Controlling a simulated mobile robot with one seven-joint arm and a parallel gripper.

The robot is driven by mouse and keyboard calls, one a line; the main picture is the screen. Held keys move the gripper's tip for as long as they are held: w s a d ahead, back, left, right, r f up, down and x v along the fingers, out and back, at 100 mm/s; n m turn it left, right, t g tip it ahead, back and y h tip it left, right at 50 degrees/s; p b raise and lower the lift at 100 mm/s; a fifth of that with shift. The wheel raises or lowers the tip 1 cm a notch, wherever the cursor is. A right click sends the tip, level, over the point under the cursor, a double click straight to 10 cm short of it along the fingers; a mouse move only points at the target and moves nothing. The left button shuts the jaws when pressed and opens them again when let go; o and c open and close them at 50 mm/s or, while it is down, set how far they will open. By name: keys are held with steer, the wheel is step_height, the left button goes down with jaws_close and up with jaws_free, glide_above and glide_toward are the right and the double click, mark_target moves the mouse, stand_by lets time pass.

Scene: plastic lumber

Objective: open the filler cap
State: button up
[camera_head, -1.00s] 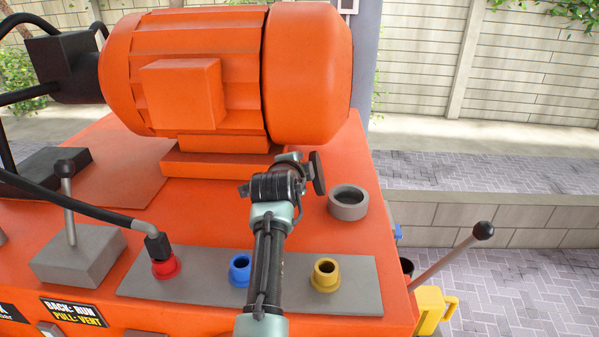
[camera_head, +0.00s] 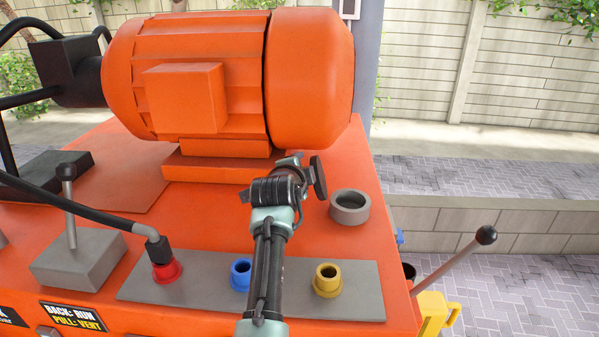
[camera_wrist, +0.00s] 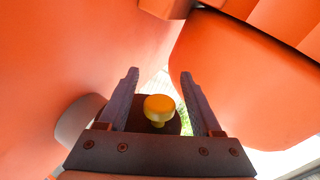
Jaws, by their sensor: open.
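In the wrist view a round yellow knob (camera_wrist: 159,108) on a short stem shows between my fingers, in front of a dark round part. It may be the filler cap, but no label confirms this. My gripper (camera_wrist: 158,76) is open, with one finger on each side of the knob. I see no finger closed on it. In the head view my gripper (camera_head: 306,175) is above the orange deck, left of a grey ring (camera_head: 350,207). The knob cannot be made out there.
The orange motor (camera_head: 220,80) stands close behind my gripper. A grey plate with red, blue and yellow (camera_head: 327,280) fittings lies in front, partly behind my arm. A black-knobbed lever (camera_head: 455,260) is at the right. Another lever (camera_head: 68,205) and black hoses are at the left.

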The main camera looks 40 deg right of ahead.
steer(key=b+v, duration=0.3)
steer(key=v, duration=1)
steer(key=shift+b, duration=0.3)
steer(key=shift+f, duration=0.1)
